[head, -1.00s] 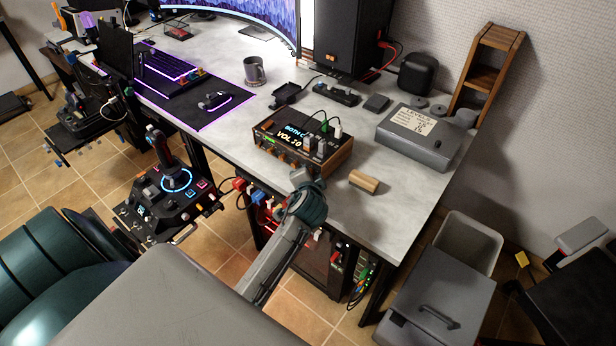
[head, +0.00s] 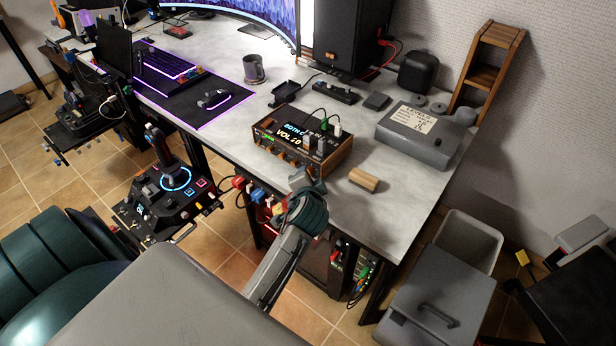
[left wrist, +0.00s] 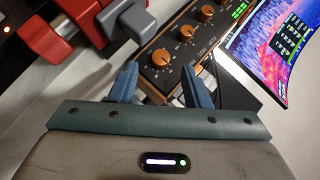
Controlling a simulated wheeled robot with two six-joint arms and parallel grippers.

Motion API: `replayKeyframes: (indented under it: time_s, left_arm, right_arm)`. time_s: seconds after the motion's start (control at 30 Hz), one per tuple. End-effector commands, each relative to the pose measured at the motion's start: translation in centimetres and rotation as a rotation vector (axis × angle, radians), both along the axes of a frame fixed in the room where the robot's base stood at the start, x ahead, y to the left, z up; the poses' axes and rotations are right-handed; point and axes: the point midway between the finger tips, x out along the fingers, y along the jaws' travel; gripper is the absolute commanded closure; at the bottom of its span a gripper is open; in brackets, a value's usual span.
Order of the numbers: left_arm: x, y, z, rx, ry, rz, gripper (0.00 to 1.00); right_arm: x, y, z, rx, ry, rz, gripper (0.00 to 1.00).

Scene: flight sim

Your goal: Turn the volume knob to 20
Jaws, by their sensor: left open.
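The radio box (head: 345,158), with wood ends and a lit display, sits near the desk's front edge. Its display (head: 292,132) reads about VOL 10. Its front has a row of orange-ringed knobs, three of them clear in the left wrist view: a near knob (left wrist: 161,58), a middle knob (left wrist: 187,33) and a far knob (left wrist: 207,12). I cannot tell which is the volume knob. My left gripper (head: 302,176) is just in front of the box; in the left wrist view its blue fingers (left wrist: 158,80) are apart and empty, with the near knob beyond the gap. My right gripper is not in view.
Red and grey levers (left wrist: 115,20) stand close beside the box front in the left wrist view. A wooden roller (head: 364,180) lies right of the box. A joystick panel (head: 168,200) is left of my arm. Bare desk (head: 385,215) lies to the right.

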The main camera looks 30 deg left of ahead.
Motion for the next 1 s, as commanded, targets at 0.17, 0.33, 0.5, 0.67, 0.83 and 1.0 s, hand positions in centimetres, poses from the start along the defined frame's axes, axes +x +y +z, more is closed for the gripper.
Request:
replayKeyframes:
  time_s: [0.17, 0.33, 0.5, 0.67, 0.83, 1.0]
  left_arm:
    - [-2.9, -2.0, 1.5, -0.004, -0.001, 0.001, 0.57]
    - [-4.5, -3.0, 2.6, -0.002, 0.0, 0.001, 0.57]
    - [-5.2, -3.4, 3.0, 0.0, 0.001, 0.001, 0.57]
    - [-5.2, -3.4, 3.0, 0.001, 0.001, 0.0, 0.57]
    - [-5.2, -3.4, 3.0, 0.001, 0.001, 0.0, 0.57]
    - [-5.2, -3.4, 3.0, -0.001, 0.002, 0.001, 0.57]
  right_arm:
    - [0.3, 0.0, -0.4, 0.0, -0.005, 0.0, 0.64]
    - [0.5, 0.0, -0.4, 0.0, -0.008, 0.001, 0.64]
    - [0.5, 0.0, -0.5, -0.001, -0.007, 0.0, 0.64]
    - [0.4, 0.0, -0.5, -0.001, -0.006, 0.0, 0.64]
    - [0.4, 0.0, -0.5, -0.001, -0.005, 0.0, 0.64]
    - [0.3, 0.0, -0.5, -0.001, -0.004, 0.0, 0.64]
